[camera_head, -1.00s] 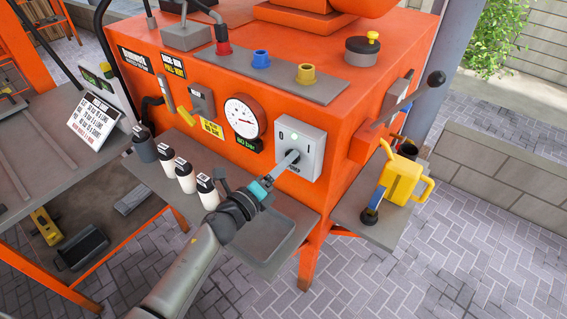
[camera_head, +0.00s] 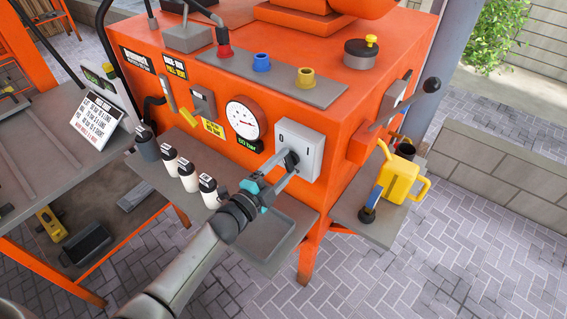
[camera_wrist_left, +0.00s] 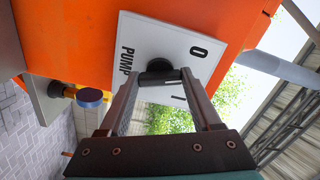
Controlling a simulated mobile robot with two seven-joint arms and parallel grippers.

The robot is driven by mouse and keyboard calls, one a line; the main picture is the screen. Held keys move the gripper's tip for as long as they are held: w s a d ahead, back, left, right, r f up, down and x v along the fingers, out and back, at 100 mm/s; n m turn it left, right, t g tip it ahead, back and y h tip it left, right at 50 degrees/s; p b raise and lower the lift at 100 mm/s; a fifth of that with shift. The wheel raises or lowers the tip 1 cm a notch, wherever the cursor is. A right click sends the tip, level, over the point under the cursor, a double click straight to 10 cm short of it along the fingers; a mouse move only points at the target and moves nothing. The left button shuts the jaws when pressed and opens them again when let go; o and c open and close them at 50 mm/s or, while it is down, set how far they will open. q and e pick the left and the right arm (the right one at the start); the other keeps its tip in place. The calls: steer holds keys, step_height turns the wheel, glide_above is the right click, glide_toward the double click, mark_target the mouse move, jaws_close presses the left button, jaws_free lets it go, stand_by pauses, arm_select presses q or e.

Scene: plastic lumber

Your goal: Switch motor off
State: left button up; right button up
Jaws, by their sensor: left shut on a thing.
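The switch box (camera_head: 312,150) is a light grey plate on the front of the orange machine, marked 0 and I. Its black knob (camera_head: 291,158) is partly hidden by my fingers in the head view. In the left wrist view the plate (camera_wrist_left: 140,35) reads PUMP, and the black knob (camera_wrist_left: 158,70) sits between my fingertips. My left gripper (camera_head: 284,168) is shut on the knob, one finger on each side. I cannot tell exactly which mark the knob points to. My right gripper is not in view.
A round pressure gauge (camera_head: 243,118) and another small switch (camera_head: 203,103) are left of the box. Several white and dark bottles (camera_head: 187,175) stand on the shelf below. A lever with a black ball (camera_head: 432,85) and a yellow can (camera_head: 399,179) are to the right.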

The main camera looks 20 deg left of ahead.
arm_select(q)
steer(key=shift+n+p, duration=0.3)
steer(key=shift+n, duration=1)
steer(key=o, duration=1.4)
steer(key=shift+s, duration=0.1)
steer(key=v, duration=1.5)
steer(key=shift+n, duration=0.4)
